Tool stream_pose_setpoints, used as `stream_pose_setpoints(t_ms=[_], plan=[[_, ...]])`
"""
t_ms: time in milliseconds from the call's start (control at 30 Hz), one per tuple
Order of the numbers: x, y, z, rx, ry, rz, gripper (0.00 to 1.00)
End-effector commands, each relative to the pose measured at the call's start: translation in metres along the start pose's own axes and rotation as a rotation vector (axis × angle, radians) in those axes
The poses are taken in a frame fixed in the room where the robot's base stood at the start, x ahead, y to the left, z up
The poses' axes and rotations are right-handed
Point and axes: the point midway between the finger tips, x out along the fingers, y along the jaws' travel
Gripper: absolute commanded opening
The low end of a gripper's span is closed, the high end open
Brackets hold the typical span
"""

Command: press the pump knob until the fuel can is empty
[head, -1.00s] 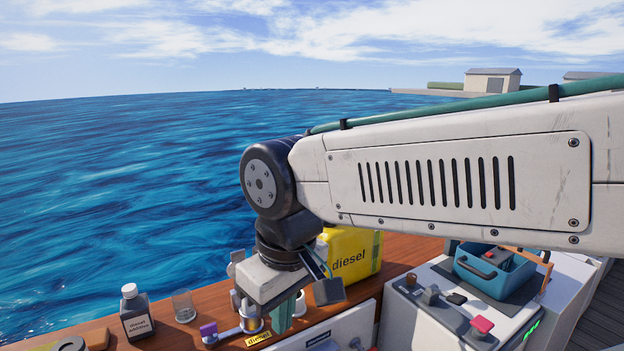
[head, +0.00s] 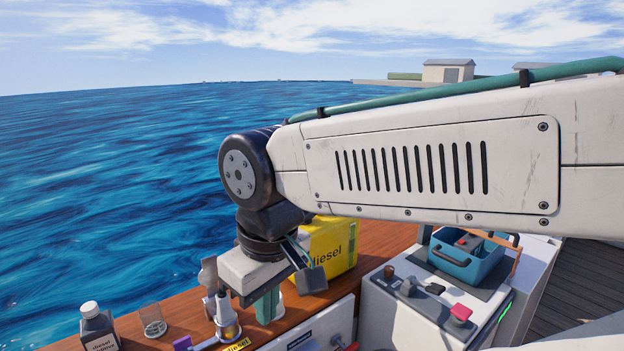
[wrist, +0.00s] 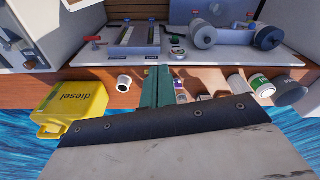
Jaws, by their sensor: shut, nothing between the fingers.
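The yellow fuel can (head: 330,247), marked "diesel", stands upright on the wooden ledge behind and right of my gripper in the head view. It also shows at the left of the wrist view (wrist: 78,108). My gripper (head: 267,308) is shut and empty, with its green fingers pointing down over the ledge. In the wrist view the fingers (wrist: 157,88) lie between a white round cup-like piece (wrist: 124,83) and several small items. I cannot tell which part is the pump knob. A silver fitting (head: 227,318) stands left of my fingers, near a yellow "diesel" label (head: 236,345).
A dark additive bottle (head: 97,328) and a clear glass (head: 153,320) stand left on the ledge. A grey-white console (head: 400,315) with levers and a red knob stands right, with a blue toolbox (head: 468,262) on it. Water lies beyond the ledge.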

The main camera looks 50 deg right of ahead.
Motion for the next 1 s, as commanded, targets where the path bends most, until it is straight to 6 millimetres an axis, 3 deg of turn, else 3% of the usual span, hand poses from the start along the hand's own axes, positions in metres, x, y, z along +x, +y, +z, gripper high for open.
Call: stream_pose_setpoints(t_ms=[133, 233, 367, 433, 567, 700, 900, 1000], plan=[[0.000, 0.000, -0.001, 0.004, 0.002, 0.000, 0.00], [-0.005, 0.005, -0.014, 0.049, 0.022, 0.000, 0.00], [-0.020, 0.026, -0.060, 0.218, 0.099, -0.001, 0.00], [-0.032, 0.048, -0.096, 0.351, 0.164, 0.000, 0.00], [-0.053, 0.108, -0.163, 0.617, 0.302, 0.002, 0.00], [-0.073, 0.189, -0.218, 0.882, 0.450, 0.008, 0.00], [-0.093, 0.302, -0.258, 1.175, 0.638, 0.016, 0.00], [-0.099, 0.342, -0.265, 1.267, 0.703, 0.019, 0.00]])
